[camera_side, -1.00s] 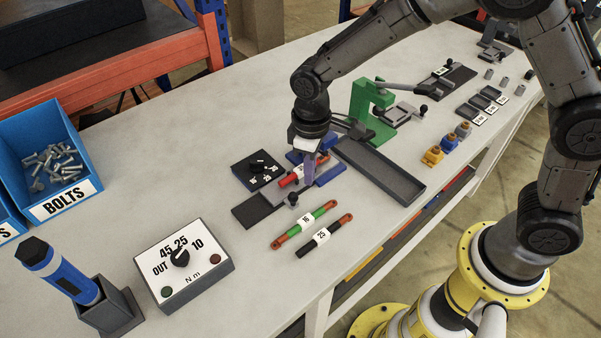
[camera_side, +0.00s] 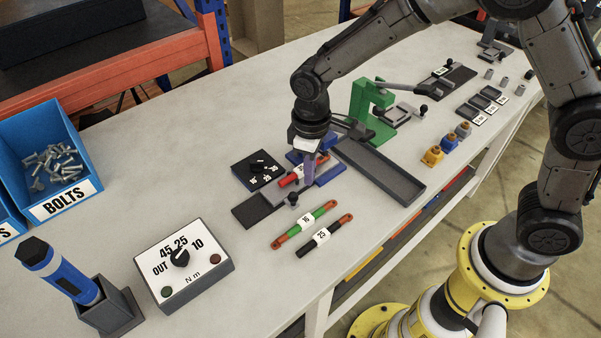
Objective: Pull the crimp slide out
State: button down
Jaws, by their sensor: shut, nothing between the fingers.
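The crimp slide is a dark flat plate (camera_side: 252,210) with a small upright black knob (camera_side: 292,198) near its right end. It lies at the front left of the blue crimp press (camera_side: 330,174). A red cable piece with a white label (camera_side: 289,180) lies at the press, partly hidden. My gripper (camera_side: 307,184) points down in front of the press, just above and right of the knob. Its fingers are shut with nothing held. I cannot tell whether they touch the knob. My wrist and fingers hide part of the press.
Labelled cables (camera_side: 318,236) lie in front. A long dark tray (camera_side: 385,172) and a green press (camera_side: 367,115) are to the right. A torque box (camera_side: 184,265) stands at the left front, with clear bench between.

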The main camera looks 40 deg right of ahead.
jog(key=shift+f, duration=2)
jog(key=shift+a, duration=0.1)
jog(key=shift+a, duration=4.8)
jog(key=shift+r, duration=0.1)
jog(key=shift+d+r, duration=0.8)
jog(key=shift+r, duration=2.65)
jog(key=shift+r, duration=0.1)
